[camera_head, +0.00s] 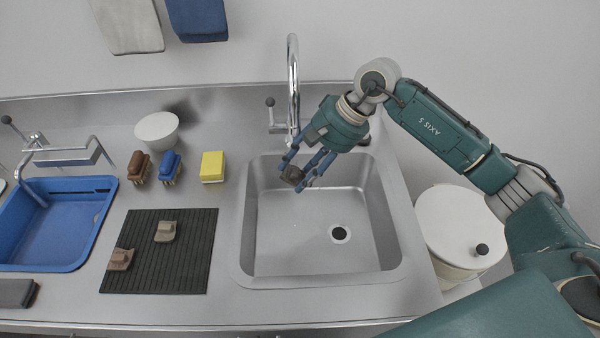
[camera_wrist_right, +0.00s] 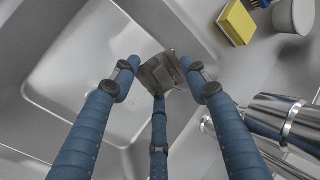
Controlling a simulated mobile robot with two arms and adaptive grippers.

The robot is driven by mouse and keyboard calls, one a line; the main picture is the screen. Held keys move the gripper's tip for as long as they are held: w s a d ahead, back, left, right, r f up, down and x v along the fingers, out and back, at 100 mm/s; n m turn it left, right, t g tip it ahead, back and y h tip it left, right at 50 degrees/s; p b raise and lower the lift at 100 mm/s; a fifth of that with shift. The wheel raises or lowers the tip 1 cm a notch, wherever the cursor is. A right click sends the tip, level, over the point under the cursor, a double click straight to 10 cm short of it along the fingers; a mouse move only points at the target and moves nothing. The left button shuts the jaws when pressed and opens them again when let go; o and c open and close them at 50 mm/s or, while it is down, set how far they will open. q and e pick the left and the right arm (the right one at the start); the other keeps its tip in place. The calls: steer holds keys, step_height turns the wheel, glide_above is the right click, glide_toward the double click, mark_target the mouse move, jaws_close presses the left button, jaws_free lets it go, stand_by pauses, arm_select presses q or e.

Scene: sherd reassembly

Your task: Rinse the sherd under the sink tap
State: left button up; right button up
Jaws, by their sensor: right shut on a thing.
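My right gripper (camera_head: 308,170) is shut on a dark brown-grey sherd (camera_head: 292,175), which it holds over the back left part of the steel sink (camera_head: 300,240). In the right wrist view the sherd (camera_wrist_right: 162,72) sits between the blue fingertips of my right gripper (camera_wrist_right: 160,80). The chrome tap (camera_head: 293,85) stands at the back of the sink, just behind the gripper. It also shows close by at the right of the right wrist view (camera_wrist_right: 285,118). No stream of water can be made out. My left gripper does not show.
A black ribbed mat (camera_head: 160,275) left of the sink bears two sherds, one grey-beige (camera_head: 166,231) and one brown (camera_head: 121,259). A yellow sponge (camera_head: 212,166), brushes (camera_head: 170,168) and a white bowl (camera_head: 157,130) stand behind it. A blue basin (camera_head: 60,225) is far left; a lidded white bin (camera_head: 455,225) is right.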

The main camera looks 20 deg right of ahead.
steer(key=shift+d, duration=0.1)
stand_by(0.4)
steer(key=shift+s+d+f+b, duration=0.1)
steer(key=shift+d+b, duration=0.2)
steer(key=shift+b, duration=0.15)
steer(key=shift+s+d, duration=0.1)
steer(key=shift+d, duration=0.1)
steer(key=shift+a, duration=0.2)
steer(key=shift+w+a+b, duration=0.25)
steer(key=shift+a+b, duration=0.15)
steer(key=shift+b, duration=0.05)
steer(key=shift+d, duration=0.1)
steer(key=shift+s+d+b, duration=0.25)
steer(key=shift+d+b, duration=0.25)
steer(key=shift+b, duration=0.05)
